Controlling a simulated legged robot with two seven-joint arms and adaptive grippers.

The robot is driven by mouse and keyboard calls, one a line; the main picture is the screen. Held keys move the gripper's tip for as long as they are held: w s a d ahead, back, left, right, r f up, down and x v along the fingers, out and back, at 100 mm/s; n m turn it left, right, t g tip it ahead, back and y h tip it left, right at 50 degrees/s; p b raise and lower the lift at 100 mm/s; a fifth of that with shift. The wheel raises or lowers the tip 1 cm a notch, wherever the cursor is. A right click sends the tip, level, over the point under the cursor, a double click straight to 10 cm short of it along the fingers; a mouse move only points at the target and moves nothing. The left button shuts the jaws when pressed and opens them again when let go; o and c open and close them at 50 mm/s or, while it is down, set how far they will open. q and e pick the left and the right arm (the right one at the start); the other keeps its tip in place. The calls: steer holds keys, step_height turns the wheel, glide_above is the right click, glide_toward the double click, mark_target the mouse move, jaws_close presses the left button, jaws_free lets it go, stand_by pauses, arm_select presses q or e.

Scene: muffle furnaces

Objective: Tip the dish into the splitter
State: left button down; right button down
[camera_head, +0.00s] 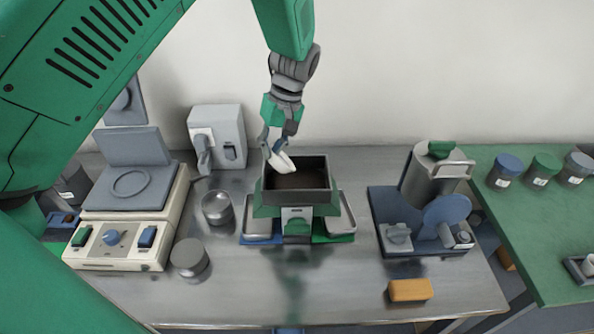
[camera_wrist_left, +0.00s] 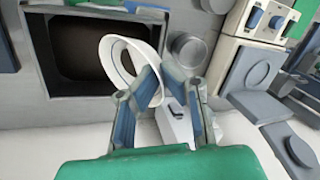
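The white dish (camera_head: 281,162) is in the grasp of my left gripper (camera_head: 277,146), tilted steeply over the back left of the splitter's hopper. In the left wrist view the dish (camera_wrist_left: 156,78) shows as a white ring at the fingertips of the left gripper (camera_wrist_left: 163,78); I cannot tell whether anything is left inside it. The splitter (camera_head: 297,212) has a dark square hopper with brown material inside, and a metal pan on each side. Its hopper also shows in the left wrist view (camera_wrist_left: 190,22). My right gripper is not in view.
A balance-like device (camera_head: 130,190) stands left, with a metal cup (camera_head: 217,208) and a grey cylinder (camera_head: 189,257) beside it. A grey mill-like machine (camera_head: 430,205) stands right. An orange block (camera_head: 410,290) lies at the front. Lidded jars (camera_head: 541,170) stand on the green bench.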

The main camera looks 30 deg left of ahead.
arm_select(q)
steer(key=shift+r, duration=0.1)
steer(key=shift+w+d+r+g+y, duration=0.2)
steer(key=shift+w+d+g+y, duration=0.15)
steer(key=shift+g+y, duration=0.2)
steer(key=shift+w+d+r+g, duration=0.1)
steer(key=shift+w+r+g, duration=0.05)
steer(key=shift+g, duration=0.2)
steer(key=shift+w+d+r+g+y, duration=0.1)
steer(key=shift+w+g+y, duration=0.15)
steer(key=shift+g+y, duration=0.15)
steer(key=shift+d, duration=0.1)
